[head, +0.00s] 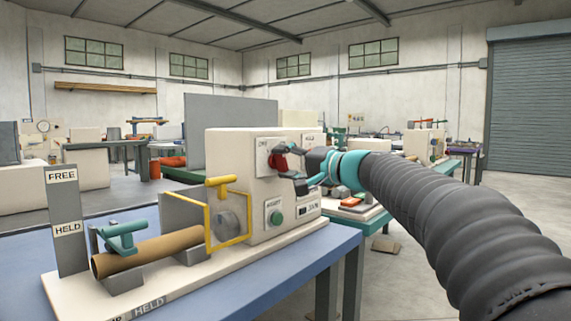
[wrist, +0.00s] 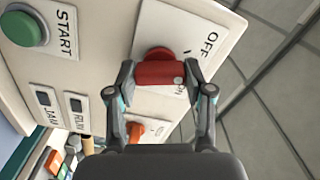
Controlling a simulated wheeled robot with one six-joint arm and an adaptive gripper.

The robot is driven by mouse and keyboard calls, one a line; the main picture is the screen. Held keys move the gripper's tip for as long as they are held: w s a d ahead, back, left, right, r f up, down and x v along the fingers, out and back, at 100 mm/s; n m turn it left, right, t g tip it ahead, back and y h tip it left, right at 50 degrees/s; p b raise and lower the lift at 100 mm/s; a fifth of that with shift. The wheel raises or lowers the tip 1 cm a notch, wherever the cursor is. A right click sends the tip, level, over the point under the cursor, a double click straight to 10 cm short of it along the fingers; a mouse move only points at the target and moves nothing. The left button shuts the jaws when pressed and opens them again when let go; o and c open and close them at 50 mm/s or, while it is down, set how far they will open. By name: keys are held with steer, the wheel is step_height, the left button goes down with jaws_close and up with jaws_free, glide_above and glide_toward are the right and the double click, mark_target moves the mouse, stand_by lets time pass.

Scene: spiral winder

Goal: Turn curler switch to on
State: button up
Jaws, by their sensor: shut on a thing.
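The red curler switch (wrist: 160,70) is a knob on a white plate (wrist: 196,28) marked OFF, on the side of the cream winder machine (head: 226,150). In the wrist view the knob's bar lies roughly crosswise, with a small pale mark near its right end. My gripper (wrist: 160,80) has one finger at each end of the bar and is shut on it. In the head view my gripper (head: 288,160) reaches the red knob from the right and partly hides it. The plate's other label is mostly hidden behind the knob.
A green START button (head: 276,217) sits below the switch. JAM (wrist: 42,98) and RUN (wrist: 75,105) indicators are nearby. An orange switch (wrist: 135,130) lies just past my fingers. A yellow guard frame (head: 208,218) and cardboard tube (head: 148,250) are left on the blue bench (head: 230,290).

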steer(key=m+p, duration=0.1)
steer(key=m, duration=0.5)
steer(key=shift+r+m, duration=0.1)
steer(key=shift+m, duration=0.2)
steer(key=m+p, duration=0.2)
steer(key=m, duration=0.3)
steer(key=shift+p, duration=0.4)
steer(key=shift+m, duration=0.4)
steer(key=o, duration=1.2)
steer(key=shift+w, duration=0.1)
steer(key=shift+c, duration=0.2)
steer(key=v, duration=1.2)
